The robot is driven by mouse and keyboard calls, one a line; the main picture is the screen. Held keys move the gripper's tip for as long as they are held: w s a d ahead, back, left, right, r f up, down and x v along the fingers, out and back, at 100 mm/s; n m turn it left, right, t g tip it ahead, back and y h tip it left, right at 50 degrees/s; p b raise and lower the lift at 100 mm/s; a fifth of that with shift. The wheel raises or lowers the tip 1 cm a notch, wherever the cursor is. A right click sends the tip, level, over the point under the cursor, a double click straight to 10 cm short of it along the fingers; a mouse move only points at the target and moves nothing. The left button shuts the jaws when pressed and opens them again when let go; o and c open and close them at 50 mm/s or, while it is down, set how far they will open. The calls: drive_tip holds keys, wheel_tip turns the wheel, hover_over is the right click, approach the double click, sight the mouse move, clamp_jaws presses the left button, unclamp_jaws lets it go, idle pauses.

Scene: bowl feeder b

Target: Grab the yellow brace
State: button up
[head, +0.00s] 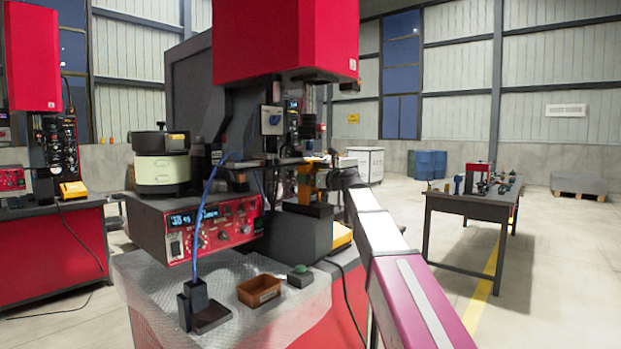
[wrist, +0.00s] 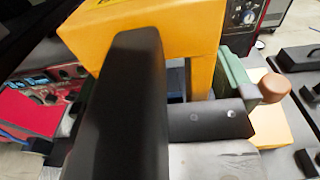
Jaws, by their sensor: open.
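The yellow brace (wrist: 190,25) fills the top middle of the wrist view, with a wide upper part and a leg running down on the right. In the head view, a yellow-orange part (head: 306,183) shows small at the machine, partly hidden by dark parts and my arm. My gripper (head: 328,172) is at the machine beside this part. In the wrist view, a dark finger (wrist: 132,95) stands large in front of the brace and covers part of it. My gripper is open. I cannot tell whether the finger touches the brace; the other finger is not clear.
A red control box (head: 215,228) and cream bowl feeder (head: 162,170) stand left of my gripper. A green part with a copper knob (wrist: 273,87) is right of the brace.

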drive_tip(key=shift+a, duration=0.1)
drive_tip(key=c, duration=1)
drive_tip(key=shift+w, duration=0.1)
